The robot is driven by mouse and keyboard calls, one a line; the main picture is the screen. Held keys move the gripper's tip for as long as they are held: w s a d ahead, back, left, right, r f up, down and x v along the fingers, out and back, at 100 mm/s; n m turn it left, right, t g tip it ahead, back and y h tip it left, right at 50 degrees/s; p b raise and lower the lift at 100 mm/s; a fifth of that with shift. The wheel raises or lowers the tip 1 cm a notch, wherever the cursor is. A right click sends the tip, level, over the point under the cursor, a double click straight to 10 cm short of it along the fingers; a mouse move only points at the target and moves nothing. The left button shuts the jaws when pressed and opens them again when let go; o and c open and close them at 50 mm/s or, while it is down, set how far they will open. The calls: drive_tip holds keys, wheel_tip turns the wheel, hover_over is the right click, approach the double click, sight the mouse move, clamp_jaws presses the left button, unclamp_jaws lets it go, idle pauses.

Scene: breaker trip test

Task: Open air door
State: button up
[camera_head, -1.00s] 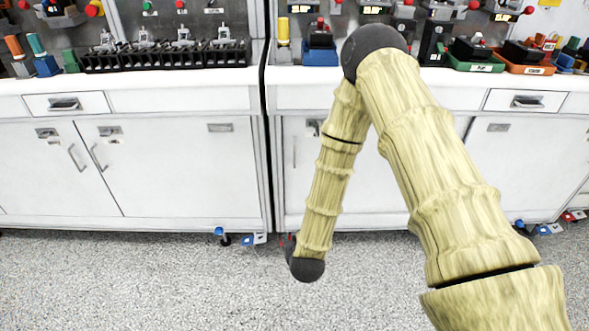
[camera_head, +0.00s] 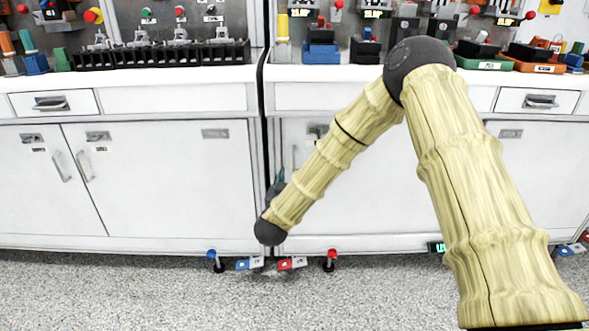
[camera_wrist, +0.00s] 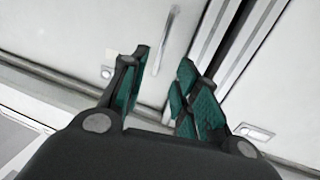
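White cabinet doors run below the counter. The door (camera_head: 345,205) right of the dark seam between the cabinets has a thin upright handle (camera_head: 294,155). My gripper (camera_head: 277,184) is low in front of that seam, just below this handle, mostly hidden by my wrist. In the wrist view, my gripper (camera_wrist: 163,64) is open, with green finger pads apart and nothing held. A slim metal handle (camera_wrist: 164,40) on a white door (camera_wrist: 110,25) shows between and beyond the fingertips. I cannot tell its distance from them.
Two doors with handles (camera_head: 60,166) are at the left. The counter (camera_head: 160,75) carries black breaker units (camera_head: 160,55) and coloured devices. Blue and red feet (camera_head: 331,260) stick out at the cabinet base.

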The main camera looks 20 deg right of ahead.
sight(294, 165)
drive_tip(key=b+x, duration=0.2)
drive_tip(key=x, duration=0.7)
drive_tip(key=shift+w+d, duration=0.2)
drive_tip(key=shift+w, duration=0.15)
drive_tip(key=shift+c, duration=0.3)
clamp_jaws()
